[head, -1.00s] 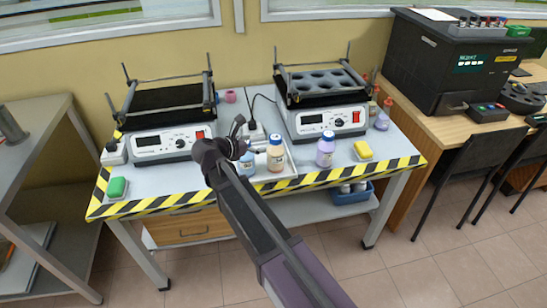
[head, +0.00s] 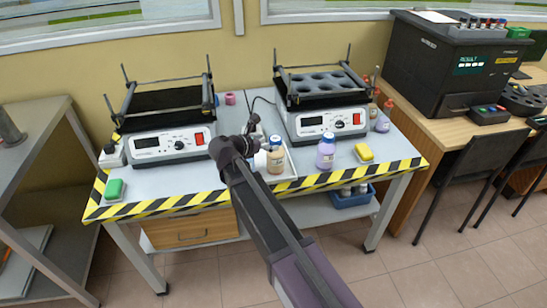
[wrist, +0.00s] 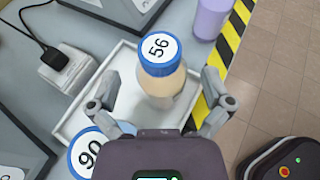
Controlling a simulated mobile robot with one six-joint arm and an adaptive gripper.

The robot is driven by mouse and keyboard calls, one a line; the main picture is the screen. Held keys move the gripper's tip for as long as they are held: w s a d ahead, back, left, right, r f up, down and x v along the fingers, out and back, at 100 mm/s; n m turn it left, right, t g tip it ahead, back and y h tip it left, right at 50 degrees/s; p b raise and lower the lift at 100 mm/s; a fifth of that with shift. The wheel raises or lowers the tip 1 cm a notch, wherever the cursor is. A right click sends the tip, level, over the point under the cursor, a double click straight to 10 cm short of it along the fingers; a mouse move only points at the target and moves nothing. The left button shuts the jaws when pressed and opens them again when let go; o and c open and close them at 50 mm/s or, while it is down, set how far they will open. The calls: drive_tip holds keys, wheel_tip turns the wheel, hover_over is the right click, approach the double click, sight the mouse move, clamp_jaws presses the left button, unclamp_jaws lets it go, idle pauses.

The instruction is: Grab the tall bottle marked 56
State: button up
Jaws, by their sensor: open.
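The bottle marked 56 (wrist: 160,80) has a blue-rimmed white cap and a beige body. In the wrist view it stands upright in a white tray (wrist: 72,125), between and just ahead of the open fingers of my gripper (wrist: 158,98). I cannot tell whether the fingers touch it. In the head view a beige bottle with a blue cap (head: 276,158) stands just right of my gripper (head: 248,140), and the arm hides part of the tray. A bottle marked 90 (wrist: 90,152) shows at the lower left of the wrist view, partly behind my gripper.
A purple bottle (head: 326,152) stands to the right, near the striped table edge (head: 330,177). Two shaker machines (head: 170,142) (head: 328,122) stand behind. A white plug box (wrist: 68,68) is beside the tray.

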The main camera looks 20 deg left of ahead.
sight(273, 140)
drive_tip(key=shift+b+x, duration=0.5)
drive_tip(key=shift+x, duration=1.35)
drive_tip(key=shift+r, duration=0.1)
clamp_jaws()
drive_tip(key=shift+r, duration=0.1)
wheel_tip(273, 140, up, 10)
drive_tip(key=p, duration=1)
